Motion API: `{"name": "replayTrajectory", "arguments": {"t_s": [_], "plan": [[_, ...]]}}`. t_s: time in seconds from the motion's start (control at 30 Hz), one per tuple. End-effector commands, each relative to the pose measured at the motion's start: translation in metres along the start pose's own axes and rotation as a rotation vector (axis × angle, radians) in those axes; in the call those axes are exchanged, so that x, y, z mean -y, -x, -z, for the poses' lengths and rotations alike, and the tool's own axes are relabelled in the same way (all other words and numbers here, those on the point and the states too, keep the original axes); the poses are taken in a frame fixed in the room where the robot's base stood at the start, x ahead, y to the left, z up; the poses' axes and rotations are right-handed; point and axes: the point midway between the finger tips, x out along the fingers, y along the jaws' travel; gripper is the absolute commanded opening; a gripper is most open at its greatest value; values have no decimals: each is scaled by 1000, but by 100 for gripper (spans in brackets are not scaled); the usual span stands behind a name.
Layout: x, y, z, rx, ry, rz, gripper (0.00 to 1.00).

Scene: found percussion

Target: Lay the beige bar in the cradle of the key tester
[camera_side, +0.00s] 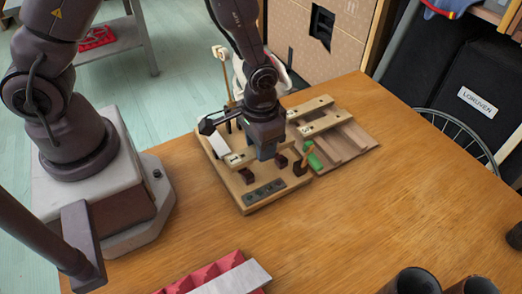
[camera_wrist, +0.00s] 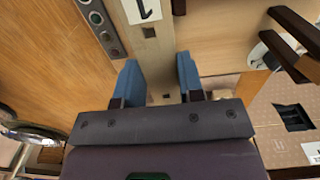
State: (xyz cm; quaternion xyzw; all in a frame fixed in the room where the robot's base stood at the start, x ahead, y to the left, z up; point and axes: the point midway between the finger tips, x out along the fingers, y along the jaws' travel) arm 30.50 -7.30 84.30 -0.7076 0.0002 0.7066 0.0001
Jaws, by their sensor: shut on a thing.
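The beige bar (camera_wrist: 151,50) runs between the two blue fingers of my gripper (camera_wrist: 157,80) in the wrist view, with a white label near its upper end. The key tester (camera_side: 232,191) is the wooden board below, with a dark button panel and small dark brown blocks (camera_side: 281,160). The bar is over the board; my gripper hides part of the cradle, and I cannot tell whether the bar touches it.
A wooden rack (camera_side: 357,140) with other pale bars (camera_side: 310,106) stands behind to the right. The front right table is mostly clear; a red ridged holder (camera_side: 205,275) is at the front.

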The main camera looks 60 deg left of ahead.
Motion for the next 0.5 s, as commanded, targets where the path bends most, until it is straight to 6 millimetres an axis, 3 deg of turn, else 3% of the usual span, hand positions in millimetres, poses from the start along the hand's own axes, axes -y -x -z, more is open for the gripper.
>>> {"name": "replayTrajectory", "arguments": {"t_s": [0.17, 0.5], "plan": [[0, -22, 0, 2, 0, 0, 7], [0, -25, 0, 0, 0, 0, 7]]}}
